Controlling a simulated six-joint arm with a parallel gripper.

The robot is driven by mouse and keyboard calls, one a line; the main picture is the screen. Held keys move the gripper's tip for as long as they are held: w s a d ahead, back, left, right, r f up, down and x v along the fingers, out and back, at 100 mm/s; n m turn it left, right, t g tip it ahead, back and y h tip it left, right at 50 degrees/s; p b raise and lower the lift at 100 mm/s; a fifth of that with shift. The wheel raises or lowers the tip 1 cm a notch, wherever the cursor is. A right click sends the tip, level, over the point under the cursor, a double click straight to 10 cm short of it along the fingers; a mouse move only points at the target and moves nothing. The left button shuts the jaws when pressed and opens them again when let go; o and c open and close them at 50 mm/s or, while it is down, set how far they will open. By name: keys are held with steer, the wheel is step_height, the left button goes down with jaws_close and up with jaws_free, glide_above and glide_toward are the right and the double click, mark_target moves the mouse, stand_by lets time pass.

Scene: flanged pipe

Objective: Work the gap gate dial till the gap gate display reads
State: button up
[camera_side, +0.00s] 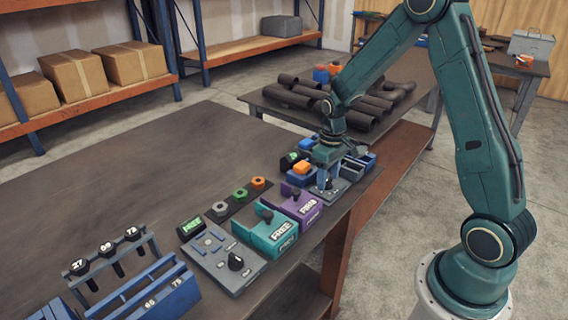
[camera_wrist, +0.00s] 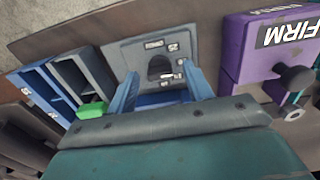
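My gripper (camera_side: 326,184) is low over a small grey plate at the far end of the row of devices. In the wrist view its two blue fingers (camera_wrist: 163,78) stand apart on either side of a dark round dial (camera_wrist: 160,66) with a white mark. The dial sits on the grey plate (camera_wrist: 125,52), which has small labels too small to read. I cannot tell which dial is the gap gate's.
A purple block (camera_side: 297,204) labelled FIRM stands close beside my gripper, with a teal block (camera_side: 270,234) labelled FREE beyond it. Blue and grey bins (camera_side: 361,160) are on the other side.

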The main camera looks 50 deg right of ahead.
mark_target(328, 179)
steer(key=shift+r, duration=0.15)
step_height(328, 179, up, 14)
steer(key=shift+f, duration=0.25)
stand_by(0.6)
steer(key=shift+r, duration=0.1)
steer(key=s+a+r+t, duration=0.2)
steer(key=s+a+r, duration=0.1)
steer(key=s, duration=0.3)
steer(key=s+a+r+t, duration=0.1)
steer(key=s+a+r, duration=0.1)
steer(key=s+a, duration=0.3)
steer(key=s+a+r+t, duration=0.2)
steer(key=s+a, duration=0.3)
steer(key=s, duration=0.4)
steer(key=shift+s+r+t, duration=0.2)
steer(key=shift+r+t, duration=0.1)
steer(key=shift+r, duration=0.5)
stand_by(0.7)
